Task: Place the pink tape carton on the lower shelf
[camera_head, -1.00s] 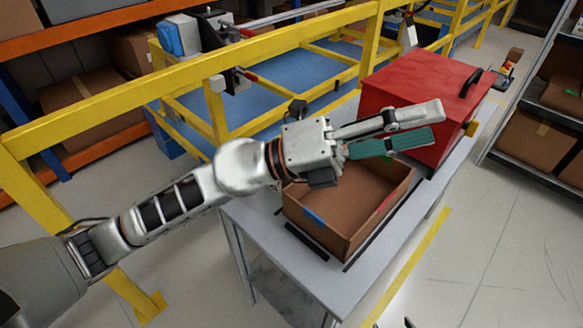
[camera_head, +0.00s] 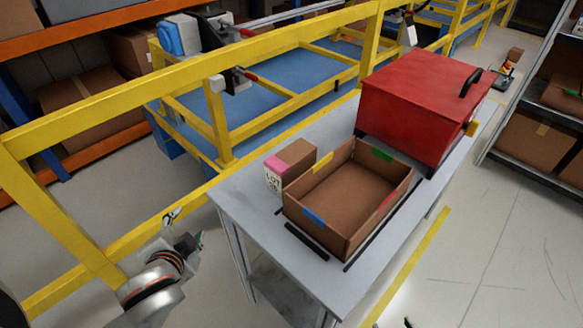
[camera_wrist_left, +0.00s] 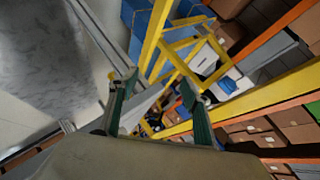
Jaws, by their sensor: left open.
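The pink tape carton (camera_head: 290,164) is a small brown box with pink tape and a white printed label. It stands on the grey table (camera_head: 235,200), close beside the far left side of an open brown box. My left gripper (camera_head: 185,228) is open and empty, off the table's left edge and well apart from the carton. Its two green-padded fingers also show in the left wrist view (camera_wrist_left: 158,85), with nothing between them. Under the tabletop a low grey surface (camera_head: 272,288) shows partly; I cannot tell whether it is the lower shelf. My right gripper is not in view.
The open brown box (camera_head: 345,195) with coloured tape marks is empty. A red lidded box (camera_head: 425,105) stands behind it. A yellow rail (camera_head: 190,78) runs behind the table. A shelf rack (camera_head: 540,140) with cartons stands at the right, across clear floor.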

